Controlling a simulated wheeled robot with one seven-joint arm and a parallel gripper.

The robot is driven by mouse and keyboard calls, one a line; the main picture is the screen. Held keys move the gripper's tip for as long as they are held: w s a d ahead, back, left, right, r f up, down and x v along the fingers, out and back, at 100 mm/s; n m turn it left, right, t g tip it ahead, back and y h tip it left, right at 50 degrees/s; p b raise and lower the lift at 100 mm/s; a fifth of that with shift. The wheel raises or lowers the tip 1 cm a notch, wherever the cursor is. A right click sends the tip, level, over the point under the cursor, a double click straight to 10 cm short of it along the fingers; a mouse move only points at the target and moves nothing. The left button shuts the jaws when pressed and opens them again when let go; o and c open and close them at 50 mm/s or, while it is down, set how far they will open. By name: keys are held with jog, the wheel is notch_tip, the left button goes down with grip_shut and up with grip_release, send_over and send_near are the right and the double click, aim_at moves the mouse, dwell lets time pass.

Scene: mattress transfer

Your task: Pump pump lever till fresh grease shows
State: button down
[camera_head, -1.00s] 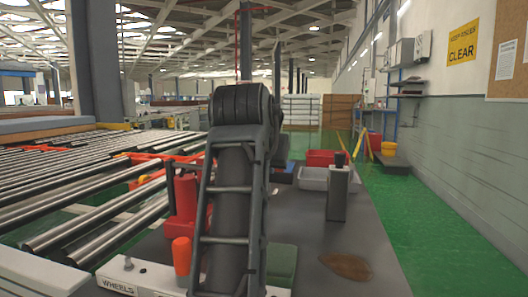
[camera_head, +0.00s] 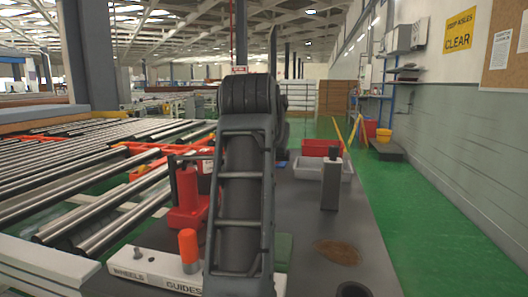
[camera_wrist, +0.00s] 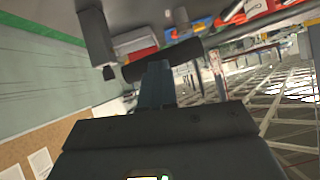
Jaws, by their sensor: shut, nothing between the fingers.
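A red pump-like device (camera_head: 187,192) with a dark lever-like bar (camera_head: 191,156) at its top stands left of my arm on the dark worktop in the head view. I cannot see any grease on it. My gripper is hidden behind my arm in the head view. The wrist view is steeply turned, and I cannot tell the gripper's distance from the lever.
A white block (camera_head: 158,268) marked WHEELS and GUIDES holds an orange cylinder (camera_head: 188,248). Metal rollers (camera_head: 85,190) lie left. A grey post (camera_head: 330,185), a grey bin (camera_head: 308,168), a red bin (camera_head: 320,148) and a brown stain (camera_head: 338,252) are right.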

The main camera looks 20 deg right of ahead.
jog(key=v, duration=1)
jog(key=shift+a+r, duration=0.15)
jog(key=shift+r, duration=0.2)
jog(key=shift+w, duration=0.1)
jog(key=shift+a, duration=0.1)
